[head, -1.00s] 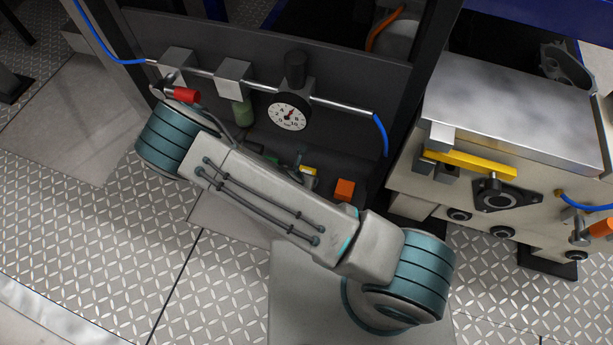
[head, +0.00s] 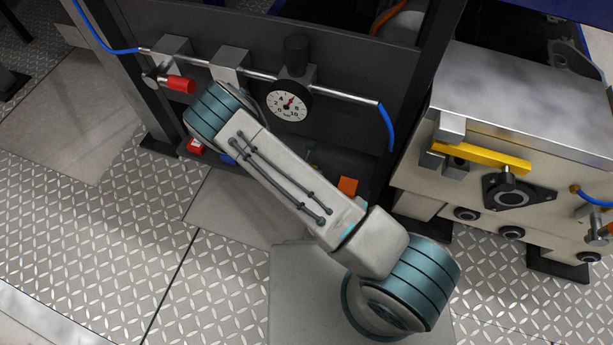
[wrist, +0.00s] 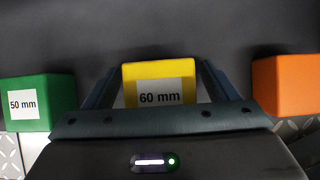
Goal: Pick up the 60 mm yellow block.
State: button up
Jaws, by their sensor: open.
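The yellow block (wrist: 158,71) shows in the wrist view with a white label reading 60 mm. It sits near the middle, between the two dark fingers of my gripper (wrist: 158,82). The fingers are open, one on each side of the block, with a narrow gap visible toward the right finger. Whether the left finger touches the block I cannot tell. The lower part of the block is hidden behind the gripper body.
A green block (wrist: 42,88) labelled 50 mm lies left of my gripper, an orange block (wrist: 286,84) right. A pipe with a gauge (head: 289,102) runs above.

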jog(key=c, duration=1.3)
jog(key=shift+c, duration=1)
jog(key=shift+r, duration=0.15)
